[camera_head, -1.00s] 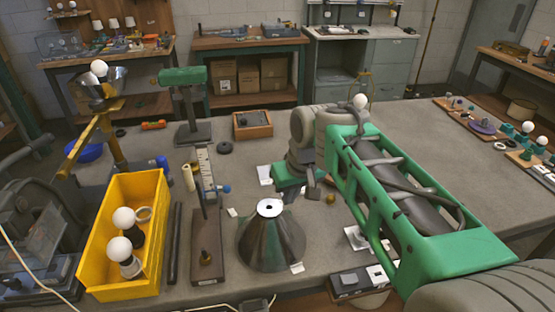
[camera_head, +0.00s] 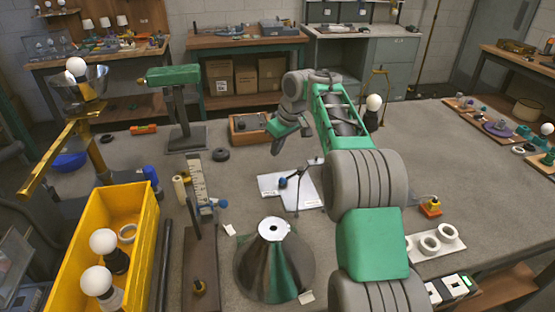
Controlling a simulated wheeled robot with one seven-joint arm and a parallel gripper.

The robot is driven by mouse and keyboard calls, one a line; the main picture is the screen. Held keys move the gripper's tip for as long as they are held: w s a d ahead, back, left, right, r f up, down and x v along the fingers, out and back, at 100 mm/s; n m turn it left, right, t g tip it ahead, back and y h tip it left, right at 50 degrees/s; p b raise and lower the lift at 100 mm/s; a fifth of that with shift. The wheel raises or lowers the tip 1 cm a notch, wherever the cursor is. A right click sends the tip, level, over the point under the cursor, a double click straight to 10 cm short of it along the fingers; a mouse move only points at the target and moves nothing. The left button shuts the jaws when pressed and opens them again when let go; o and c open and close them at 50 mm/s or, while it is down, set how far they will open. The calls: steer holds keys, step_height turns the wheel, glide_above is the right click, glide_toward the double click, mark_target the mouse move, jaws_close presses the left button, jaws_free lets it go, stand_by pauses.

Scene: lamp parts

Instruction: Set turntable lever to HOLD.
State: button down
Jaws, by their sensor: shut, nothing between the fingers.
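My gripper (camera_head: 277,148) is shut and empty, at the end of my bent arm, in front of a small wooden box near the back of the bench. A thin dark lever with a blue knob (camera_head: 282,183) stands over white plates (camera_head: 305,197) at mid-bench, below the gripper in the picture and apart from it. I cannot tell for sure that this is the turntable lever. Another blue knob (camera_head: 222,203) sticks out beside an upright ruler (camera_head: 196,180). No HOLD marking can be read. My arm hides part of the bench to the right of the plates.
A metal cone shade (camera_head: 274,265) stands at the front. A yellow bin (camera_head: 105,240) with white bulbs is at left. A green-headed stand (camera_head: 180,90) and the wooden box (camera_head: 250,127) are behind. White rings (camera_head: 430,244) lie at right.

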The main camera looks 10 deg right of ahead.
mark_target(292, 176)
steer(key=x, duration=0.9)
steer(key=shift+s+b, duration=0.1)
steer(key=shift+b, duration=0.25)
steer(key=s, duration=0.1)
steer(key=s+d, duration=0.1)
steer(key=shift+s+d+f, duration=0.1)
steer(key=shift+s+d, duration=0.15)
steer(key=shift+d, duration=0.1)
steer(key=shift+s+d+f, duration=0.15)
steer(key=shift+s+d, duration=0.1)
steer(key=shift+s, duration=0.1)
